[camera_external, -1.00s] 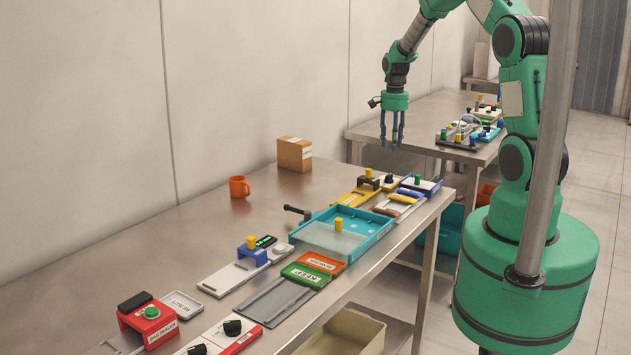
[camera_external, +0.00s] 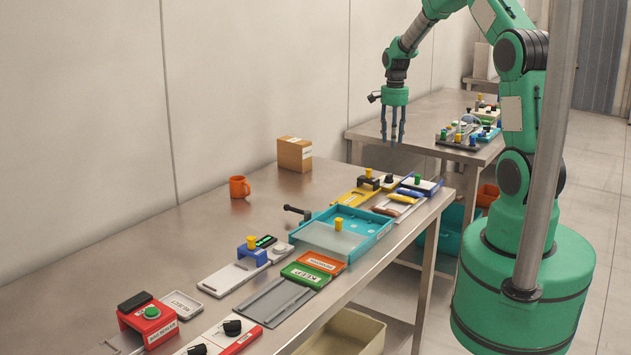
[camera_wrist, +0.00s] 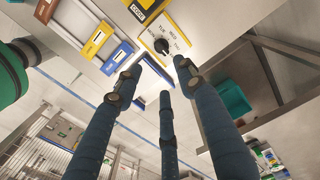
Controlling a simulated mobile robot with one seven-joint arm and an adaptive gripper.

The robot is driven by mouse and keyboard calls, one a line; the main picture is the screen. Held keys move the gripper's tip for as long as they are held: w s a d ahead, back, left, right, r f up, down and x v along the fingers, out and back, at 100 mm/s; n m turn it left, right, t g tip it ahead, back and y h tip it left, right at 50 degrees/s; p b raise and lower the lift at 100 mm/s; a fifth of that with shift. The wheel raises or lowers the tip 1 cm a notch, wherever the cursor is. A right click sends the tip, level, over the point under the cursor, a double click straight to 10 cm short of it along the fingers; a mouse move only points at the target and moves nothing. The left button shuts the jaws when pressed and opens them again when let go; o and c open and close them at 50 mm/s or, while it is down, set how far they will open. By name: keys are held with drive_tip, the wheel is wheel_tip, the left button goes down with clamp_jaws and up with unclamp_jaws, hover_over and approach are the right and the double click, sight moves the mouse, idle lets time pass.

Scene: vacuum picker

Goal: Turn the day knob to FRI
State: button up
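The day knob is a small black knob (camera_wrist: 162,46) on a white dial plate with day lettering and a yellow border, near the top of the wrist view. Its pointer direction is too small to tell. A small black knob that looks like it is at the table's far end in the external view (camera_external: 389,180). My gripper (camera_external: 393,139) hangs above that end of the table, fingers down and clear of everything. In the wrist view its blue fingers (camera_wrist: 160,76) are apart with nothing between them, and the knob appears just beyond their tips.
Beside the knob are a yellow device (camera_external: 351,197) and a blue-backed unit with a green button (camera_external: 418,180). A teal tray (camera_external: 376,237), orange mug (camera_external: 239,187) and cardboard box (camera_external: 294,154) stand nearer. A second table (camera_external: 419,108) is behind. Air around my gripper is free.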

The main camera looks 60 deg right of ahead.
sight(390, 175)
wheel_tip(390, 175, down, 14)
drive_tip(key=shift+r+b, duration=0.1)
drive_tip(key=shift+b, duration=0.85)
clamp_jaws()
